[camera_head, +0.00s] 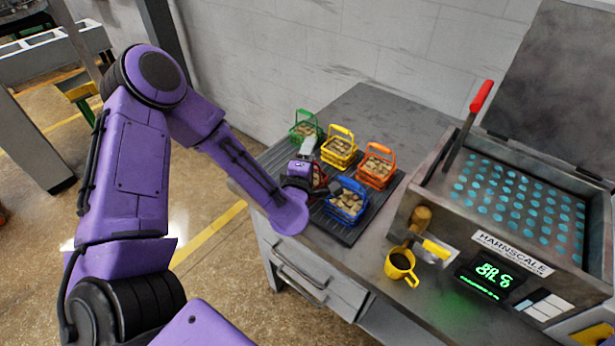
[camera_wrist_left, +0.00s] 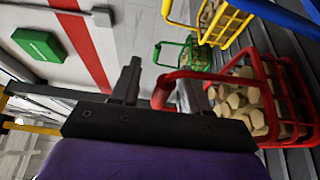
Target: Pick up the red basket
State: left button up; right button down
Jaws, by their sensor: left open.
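The red basket (camera_head: 319,178) holds tan lumps and stands on a dark ribbed tray (camera_head: 345,235), mostly hidden behind my left gripper in the head view. In the left wrist view the red basket (camera_wrist_left: 271,95) is at the right, with its handle reaching left towards the jaws. My left gripper (camera_head: 317,166) is at this basket. In the wrist view the left gripper (camera_wrist_left: 160,88) is open, with the handle's end showing between its two fingers. I cannot tell whether a finger touches it. My right gripper is in neither view.
Green (camera_head: 306,128), yellow (camera_head: 339,148), orange (camera_head: 376,168) and blue (camera_head: 346,202) baskets stand close around on the tray. A yellow mug (camera_head: 401,268) and a scale machine (camera_head: 500,220) with a red-handled lever (camera_head: 481,97) are to the right. The back of the bench is clear.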

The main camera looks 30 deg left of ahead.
pick_arm(q)
jog(key=shift+w, duration=0.1)
grip_shut()
dwell(1.3)
